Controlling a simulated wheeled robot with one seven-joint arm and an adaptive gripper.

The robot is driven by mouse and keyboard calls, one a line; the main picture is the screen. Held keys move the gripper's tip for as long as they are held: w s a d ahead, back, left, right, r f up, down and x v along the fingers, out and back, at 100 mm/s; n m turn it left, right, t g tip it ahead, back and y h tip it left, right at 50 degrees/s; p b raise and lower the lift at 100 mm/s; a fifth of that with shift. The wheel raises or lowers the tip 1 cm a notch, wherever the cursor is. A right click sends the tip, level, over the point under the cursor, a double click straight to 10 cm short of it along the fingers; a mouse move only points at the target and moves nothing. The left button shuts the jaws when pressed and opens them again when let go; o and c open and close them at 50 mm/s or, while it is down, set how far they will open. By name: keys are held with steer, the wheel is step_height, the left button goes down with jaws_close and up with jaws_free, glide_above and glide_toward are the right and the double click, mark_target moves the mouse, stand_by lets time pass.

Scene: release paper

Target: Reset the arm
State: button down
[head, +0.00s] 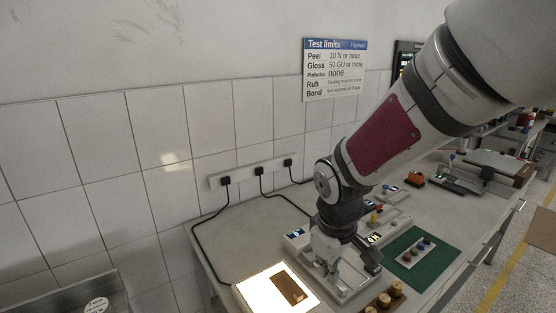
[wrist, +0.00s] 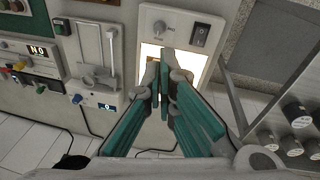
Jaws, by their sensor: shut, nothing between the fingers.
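My arm reaches in from the upper right in the head view. My gripper (head: 328,264) hangs above the bench beside a lit light box (head: 255,294), pointing down. In the wrist view my gripper (wrist: 165,74) has its green-padded fingers drawn together at the tips, with nothing seen held between them. The tips overlap the glowing panel of the light box (wrist: 205,24) in that view.
A grey instrument (head: 347,291) stands close below my gripper. A green mat (head: 433,266) with a strip of coloured buttons lies to the right. Brown-topped cylinders (head: 384,298) stand at the front. Wall sockets (head: 259,171) with black cables are behind. Dark-topped weights (wrist: 298,114) show at right.

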steer(key=s+d+r+m+t, duration=0.1)
steer(key=s+d+r+m, duration=0.3)
steer(key=s+r, duration=0.3)
steer(key=s+d+r+m+t+b, duration=0.1)
steer(key=s+d+r+m+t, duration=0.1)
steer(key=s+d+r+m, duration=0.2)
steer(key=s+r, duration=0.3)
steer(key=s, duration=0.1)
steer(key=shift+s+d+r+t, duration=0.2)
steer(key=shift+d+r+t, duration=0.1)
steer(key=shift+r, duration=0.05)
steer(key=shift+w, duration=0.1)
